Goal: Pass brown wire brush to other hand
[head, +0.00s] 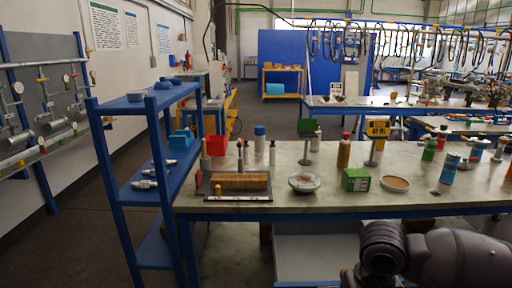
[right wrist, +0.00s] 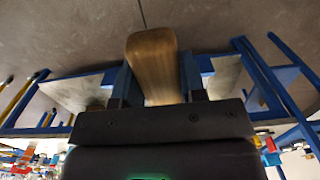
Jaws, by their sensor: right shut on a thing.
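The brown wire brush (right wrist: 153,55) shows in the right wrist view as a smooth wooden handle with a rounded end. My right gripper (right wrist: 156,82) is shut on it, with one finger on each side. The handle sticks out beyond the fingers; no wire bristles can be made out. In the head view a dark part of my arm is at the bottom right, and neither the right gripper nor the brush shows there. My left gripper is in neither view.
A grey workbench (head: 300,207) carries a tray with a ribbed brown block (head: 240,182), a round flange (head: 304,182), a green box (head: 355,180), a shallow dish (head: 395,183) and several bottles. A blue shelf rack (head: 128,186) stands left of it.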

